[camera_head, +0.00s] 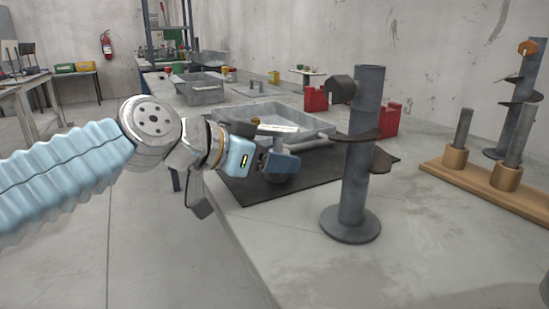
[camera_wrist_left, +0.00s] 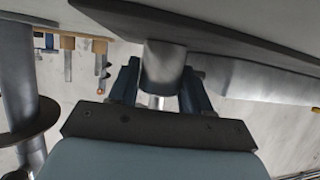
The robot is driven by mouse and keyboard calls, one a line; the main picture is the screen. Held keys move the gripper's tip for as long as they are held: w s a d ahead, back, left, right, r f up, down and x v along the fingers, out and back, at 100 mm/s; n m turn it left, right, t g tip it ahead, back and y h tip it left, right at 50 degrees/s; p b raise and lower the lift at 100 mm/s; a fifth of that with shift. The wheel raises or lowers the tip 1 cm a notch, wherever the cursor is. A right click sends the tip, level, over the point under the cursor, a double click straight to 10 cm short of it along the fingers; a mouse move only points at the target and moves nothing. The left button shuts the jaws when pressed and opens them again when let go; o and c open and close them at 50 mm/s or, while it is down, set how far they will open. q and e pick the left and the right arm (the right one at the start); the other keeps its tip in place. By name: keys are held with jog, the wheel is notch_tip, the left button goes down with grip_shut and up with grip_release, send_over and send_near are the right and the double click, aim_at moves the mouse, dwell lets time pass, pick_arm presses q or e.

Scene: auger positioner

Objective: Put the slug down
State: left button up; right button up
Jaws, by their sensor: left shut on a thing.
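The slug is a plain grey metal cylinder. In the left wrist view the slug (camera_wrist_left: 163,66) sits between the two dark blue fingers of my left gripper (camera_wrist_left: 160,88), which is shut on it. In the head view my left gripper (camera_head: 279,160) reaches in from the left over the dark mat (camera_head: 242,188). Only a small grey part of the slug (camera_head: 276,179) shows below the fingers there. I cannot tell whether its lower end touches the mat. My right gripper does not show.
A grey auger post (camera_head: 355,190) on a round base stands right of my left gripper. A grey tray (camera_head: 305,143) lies behind the gripper. Red blocks (camera_head: 316,99) stand behind the post. A wooden rack (camera_head: 487,187) with grey rods is at right. The front right bench top is clear.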

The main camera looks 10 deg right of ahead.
pick_arm(q)
jog(key=o, duration=1.2)
